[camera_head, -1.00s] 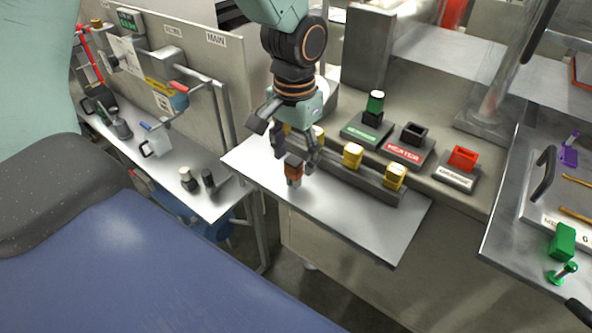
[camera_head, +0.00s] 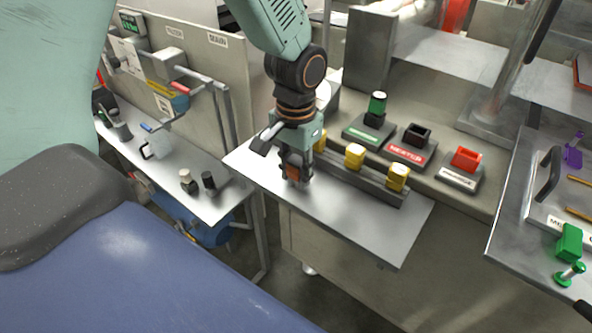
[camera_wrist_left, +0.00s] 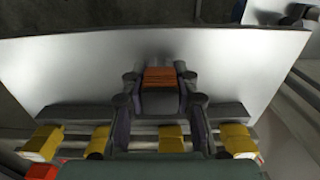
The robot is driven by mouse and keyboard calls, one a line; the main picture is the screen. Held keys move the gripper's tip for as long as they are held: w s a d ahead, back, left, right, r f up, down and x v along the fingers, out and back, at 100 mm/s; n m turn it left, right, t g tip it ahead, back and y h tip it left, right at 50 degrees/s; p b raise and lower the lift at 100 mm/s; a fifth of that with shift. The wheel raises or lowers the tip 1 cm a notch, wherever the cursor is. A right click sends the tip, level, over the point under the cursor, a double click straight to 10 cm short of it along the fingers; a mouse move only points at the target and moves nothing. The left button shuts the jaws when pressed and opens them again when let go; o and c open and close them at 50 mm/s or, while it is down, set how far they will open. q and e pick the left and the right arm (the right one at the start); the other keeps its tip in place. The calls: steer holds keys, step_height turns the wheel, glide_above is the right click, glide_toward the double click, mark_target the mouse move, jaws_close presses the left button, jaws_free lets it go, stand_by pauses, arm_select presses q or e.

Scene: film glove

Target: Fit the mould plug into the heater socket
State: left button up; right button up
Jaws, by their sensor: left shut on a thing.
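My left gripper (camera_head: 294,176) is shut on a dark plug with an orange-red top (camera_wrist_left: 160,77). The gripper points down over the metal shelf (camera_head: 365,235). The fingers hide most of the plug in the head view; I cannot tell whether it still touches the shelf. In the left wrist view the plug sits between the two fingers. The heater socket (camera_head: 417,135) is a black open box on a base with a red HEATER label, behind and right of the gripper. My right gripper is not in view.
A dark rail with several yellow blocks (camera_head: 355,156) lies between the gripper and the sockets. A green-topped plug (camera_head: 377,103) stands in the socket left of the heater. A red socket (camera_head: 466,158) is on its right. The shelf's front right is clear.

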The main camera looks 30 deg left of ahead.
arm_select(q)
steer(key=shift+s+a, duration=0.1)
jaws_close()
